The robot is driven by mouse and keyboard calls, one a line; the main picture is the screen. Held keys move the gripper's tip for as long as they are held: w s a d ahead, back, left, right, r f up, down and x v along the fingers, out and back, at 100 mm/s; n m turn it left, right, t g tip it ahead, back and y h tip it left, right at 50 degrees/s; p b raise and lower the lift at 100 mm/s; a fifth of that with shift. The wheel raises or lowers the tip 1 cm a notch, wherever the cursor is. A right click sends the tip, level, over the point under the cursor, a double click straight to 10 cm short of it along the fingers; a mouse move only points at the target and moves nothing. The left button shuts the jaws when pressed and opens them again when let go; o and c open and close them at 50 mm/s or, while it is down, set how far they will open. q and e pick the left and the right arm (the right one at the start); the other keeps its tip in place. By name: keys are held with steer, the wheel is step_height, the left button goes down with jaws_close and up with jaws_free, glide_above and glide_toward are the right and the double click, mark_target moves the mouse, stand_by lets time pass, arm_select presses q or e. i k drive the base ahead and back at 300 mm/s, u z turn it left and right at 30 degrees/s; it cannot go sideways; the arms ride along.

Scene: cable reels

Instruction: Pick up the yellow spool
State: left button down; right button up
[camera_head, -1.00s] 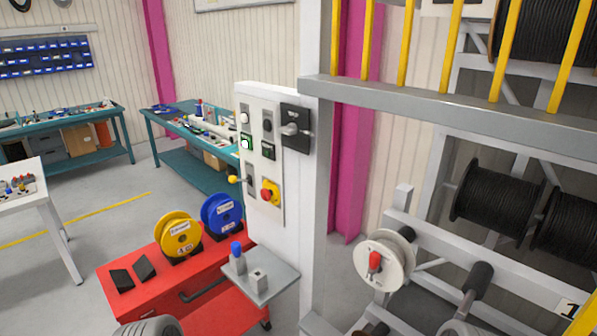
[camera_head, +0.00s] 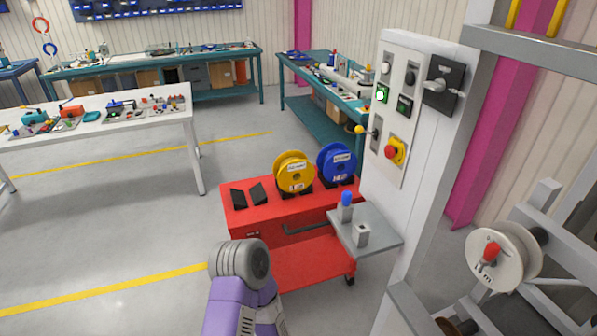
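The yellow spool (camera_head: 294,173) stands upright on the top of the red cart (camera_head: 270,214), in the middle of the head view. A blue spool (camera_head: 337,163) stands close beside it on the right. A purple and grey part of my arm (camera_head: 240,290) rises from the bottom edge, in front of the cart. No gripper fingers show in this view, and nothing is touching the yellow spool.
A grey shelf (camera_head: 366,228) with a blue-topped piece juts out from the white control panel (camera_head: 405,110) at the cart's right. A white reel (camera_head: 503,257) hangs on the rack at right. Floor left of the cart is clear.

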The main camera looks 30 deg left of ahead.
mark_target(294, 173)
steer(key=u, duration=1.95)
steer(key=i, duration=1.8)
steer(key=z, duration=2.05)
